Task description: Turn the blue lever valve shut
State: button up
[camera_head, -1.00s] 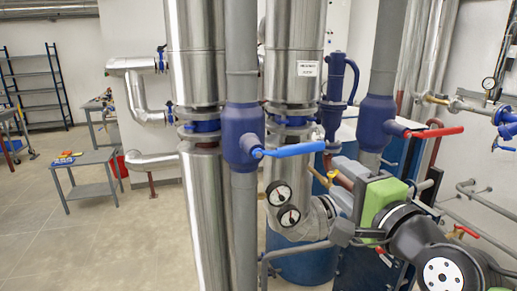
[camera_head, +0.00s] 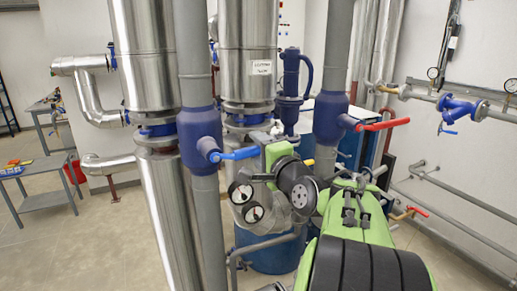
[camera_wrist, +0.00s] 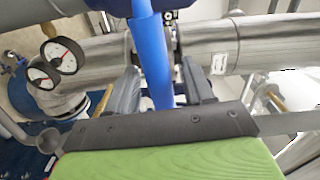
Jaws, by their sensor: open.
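The blue lever (camera_head: 238,154) sticks out to the right, roughly level, from the blue valve body (camera_head: 200,132) on a grey vertical pipe in the head view. In the wrist view the blue lever (camera_wrist: 150,58) runs between the two dark fingers of my gripper (camera_wrist: 160,88). The fingers are open, one on each side, with visible gaps. In the head view my gripper (camera_head: 262,146) is at the lever's free end; its green and black wrist hides the end of the lever and most of the fingers.
A second blue valve with a red lever (camera_head: 382,124) stands close on the right. Pressure gauges (camera_head: 247,203) sit just below my gripper. Large silver pipes (camera_head: 152,60) stand at the left. Open floor lies at the left, by a grey table (camera_head: 45,178).

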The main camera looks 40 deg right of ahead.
grip_shut()
jog(key=shift+f+m, duration=0.3)
jog(key=shift+f, duration=0.1)
grip_release()
jog(key=b+v, duration=0.3)
jog(key=v, duration=1.3)
jog(key=shift+w+r, duration=0.1)
